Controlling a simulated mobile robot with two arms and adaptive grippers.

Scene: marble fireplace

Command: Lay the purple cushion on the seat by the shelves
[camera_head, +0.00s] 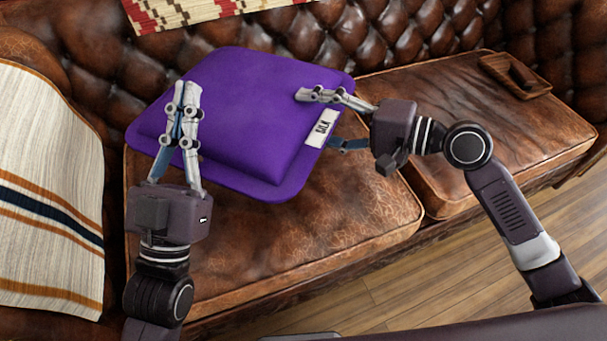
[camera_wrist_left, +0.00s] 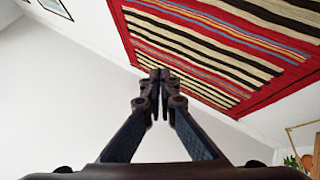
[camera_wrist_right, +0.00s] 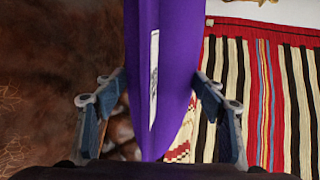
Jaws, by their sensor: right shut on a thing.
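The purple cushion (camera_head: 235,110), with a white tag on its right edge, is over the left seat (camera_head: 330,225) of the brown leather sofa, near the backrest. I cannot tell whether it touches the seat. My right gripper (camera_head: 328,120) is shut on the cushion's tagged edge, one finger above and one below; the right wrist view shows the cushion (camera_wrist_right: 168,60) between its fingers. My left gripper (camera_head: 180,90) is shut and empty, pointing up in front of the cushion's left part; its fingertips meet in the left wrist view (camera_wrist_left: 160,78). No shelves are in view.
The right seat (camera_head: 450,120) is bare except for a small wooden tray (camera_head: 515,72) at its back. A striped throw (camera_head: 45,190) covers the left armrest. A red patterned textile (camera_head: 190,12) lies over the backrest. Wooden floor (camera_head: 450,270) shows in front.

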